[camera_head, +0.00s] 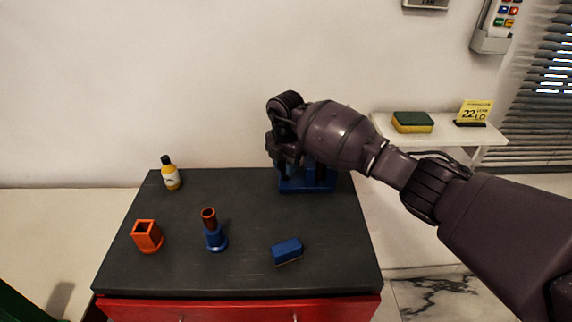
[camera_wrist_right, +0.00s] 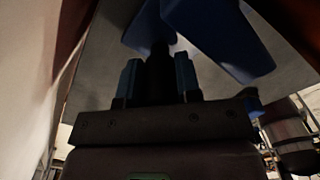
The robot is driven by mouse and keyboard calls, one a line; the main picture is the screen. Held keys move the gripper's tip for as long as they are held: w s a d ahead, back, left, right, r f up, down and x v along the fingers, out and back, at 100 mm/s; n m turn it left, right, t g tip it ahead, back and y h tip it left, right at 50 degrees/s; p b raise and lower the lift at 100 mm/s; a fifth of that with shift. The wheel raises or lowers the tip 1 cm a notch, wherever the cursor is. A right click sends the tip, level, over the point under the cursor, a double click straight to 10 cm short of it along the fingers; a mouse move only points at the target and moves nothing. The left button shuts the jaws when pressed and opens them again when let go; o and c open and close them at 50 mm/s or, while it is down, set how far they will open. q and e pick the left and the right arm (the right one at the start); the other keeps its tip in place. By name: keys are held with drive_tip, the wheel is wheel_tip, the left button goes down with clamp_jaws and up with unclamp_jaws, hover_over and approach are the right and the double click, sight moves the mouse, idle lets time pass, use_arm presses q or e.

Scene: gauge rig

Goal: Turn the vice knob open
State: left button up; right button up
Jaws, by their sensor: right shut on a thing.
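The blue vice (camera_head: 308,188) stands at the back right of the dark-topped cabinet (camera_head: 250,215). It also shows as blue parts at the top of the right wrist view (camera_wrist_right: 222,40). My right gripper (camera_head: 284,164) is at the vice's left side, and my wrist hides much of the vice's upper part. In the right wrist view, the gripper's two fingers (camera_wrist_right: 158,82) are shut on the dark knob (camera_wrist_right: 158,58) between them. The knob is hidden in the head view. My left gripper is not in view.
On the cabinet top are a yellow bottle (camera_head: 171,175), an orange square holder (camera_head: 147,236), a blue stand (camera_head: 215,239) with an orange tube (camera_head: 209,217), and a blue block (camera_head: 287,250). A white shelf (camera_head: 445,137) at right bears a sponge (camera_head: 412,123) and a yellow sign (camera_head: 475,110).

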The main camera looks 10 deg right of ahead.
drive_tip(key=n, duration=0.4)
drive_tip(key=shift+r, duration=0.1)
drive_tip(key=n, duration=0.3)
drive_tip(key=shift+n, duration=0.4)
drive_tip(key=n, duration=0.3)
drive_tip(key=shift+n, duration=0.3)
drive_tip(key=n, duration=0.3)
drive_tip(key=shift+b, duration=0.3)
drive_tip(key=shift+n, duration=0.8)
drive_tip(key=shift+w+r, duration=0.1)
drive_tip(key=shift+r, duration=0.05)
